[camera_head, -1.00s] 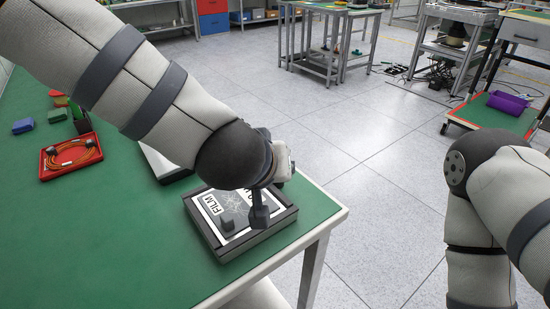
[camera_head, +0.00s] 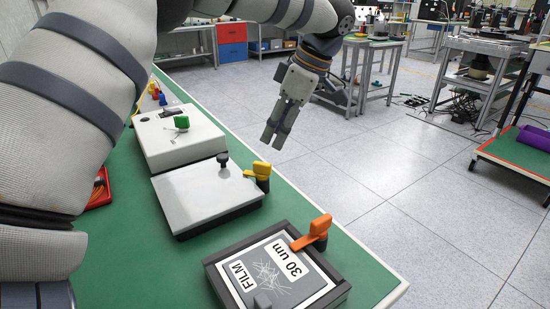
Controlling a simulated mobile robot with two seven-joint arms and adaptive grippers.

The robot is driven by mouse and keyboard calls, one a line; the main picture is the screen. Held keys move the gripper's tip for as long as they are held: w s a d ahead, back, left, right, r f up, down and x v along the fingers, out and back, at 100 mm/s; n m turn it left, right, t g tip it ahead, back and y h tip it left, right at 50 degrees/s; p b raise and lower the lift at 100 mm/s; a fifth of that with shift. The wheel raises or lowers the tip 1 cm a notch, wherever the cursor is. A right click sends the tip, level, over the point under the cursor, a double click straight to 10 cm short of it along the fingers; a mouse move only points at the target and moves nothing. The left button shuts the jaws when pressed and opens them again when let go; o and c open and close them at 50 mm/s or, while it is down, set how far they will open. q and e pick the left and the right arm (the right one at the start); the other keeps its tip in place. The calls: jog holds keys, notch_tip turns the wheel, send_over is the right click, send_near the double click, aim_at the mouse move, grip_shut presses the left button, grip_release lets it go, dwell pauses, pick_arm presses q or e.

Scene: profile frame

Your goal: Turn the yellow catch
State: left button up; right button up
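The yellow catch (camera_head: 257,173) sits at the right corner of a light grey flat panel (camera_head: 205,195) with a dark edge, on the green table. A small black knob (camera_head: 222,159) stands at the panel's far edge. My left gripper (camera_head: 273,142) hangs above and beyond the yellow catch, fingers pointing down, apart from it. Its fingers show a narrow gap with nothing between them. My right gripper is out of view.
A dark frame (camera_head: 212,273) with a "FILM 30 um" label and an orange catch (camera_head: 315,233) lies nearer. A pale box (camera_head: 180,145) with a green knob (camera_head: 182,122) stands farther back. A red tray (camera_head: 100,190) is partly hidden by my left arm.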

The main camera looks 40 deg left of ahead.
aim_at(262, 163)
pick_arm(q)
jog(key=x, duration=0.8)
jog(key=shift+a+f, duration=0.2)
jog(key=shift+f, duration=0.15)
grip_shut()
